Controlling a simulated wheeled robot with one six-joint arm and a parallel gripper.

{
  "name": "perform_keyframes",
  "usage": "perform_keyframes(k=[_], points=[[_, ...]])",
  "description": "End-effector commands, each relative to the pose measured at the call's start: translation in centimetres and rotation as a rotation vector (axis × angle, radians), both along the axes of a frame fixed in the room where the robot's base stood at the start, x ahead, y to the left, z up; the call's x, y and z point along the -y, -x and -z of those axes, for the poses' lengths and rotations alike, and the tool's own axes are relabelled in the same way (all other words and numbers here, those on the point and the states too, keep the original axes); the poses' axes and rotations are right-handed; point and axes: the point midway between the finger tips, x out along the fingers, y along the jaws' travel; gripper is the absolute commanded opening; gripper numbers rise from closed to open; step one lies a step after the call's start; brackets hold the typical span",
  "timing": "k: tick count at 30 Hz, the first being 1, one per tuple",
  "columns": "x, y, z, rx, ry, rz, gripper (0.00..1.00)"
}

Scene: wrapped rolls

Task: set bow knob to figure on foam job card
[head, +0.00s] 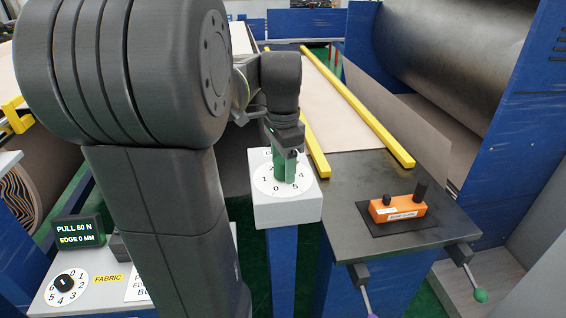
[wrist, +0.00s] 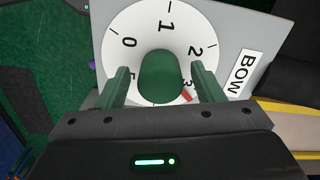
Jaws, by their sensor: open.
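The bow knob (wrist: 160,78) is a green round knob in the middle of a white numbered dial (wrist: 140,28), with a "BOW" label beside it. A red mark (wrist: 187,97) shows at the figure 3. In the head view the dial (head: 262,182) is on top of a grey box on a blue post. My gripper (wrist: 160,68) is open, with one green finger on each side of the knob and gaps between. A white card (head: 138,288) at the lower left is mostly hidden by my arm; its figure cannot be read. No foam card can be made out.
A panel at the lower left carries another dial (head: 66,287), a yellow "FABRIC" label (head: 109,279) and a display (head: 79,234) reading "PULL 60 N, EDGE 0 MM". An orange block (head: 398,209) sits on the dark table (head: 345,190) at right. Yellow rails (head: 360,110) run behind.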

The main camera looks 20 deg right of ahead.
Motion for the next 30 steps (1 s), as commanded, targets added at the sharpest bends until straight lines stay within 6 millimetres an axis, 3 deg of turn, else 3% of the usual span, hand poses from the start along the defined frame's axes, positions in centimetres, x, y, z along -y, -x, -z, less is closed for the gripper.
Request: perform_keyframes(k=[8,15,30], points=[[0.01,-0.02,0.12,0.001,0.000,0.000,0.61],[0.01,-0.01,0.09,0.001,0.000,0.000,0.16],[0.03,-0.03,-0.11,0.000,0.001,-0.132,0.16]])
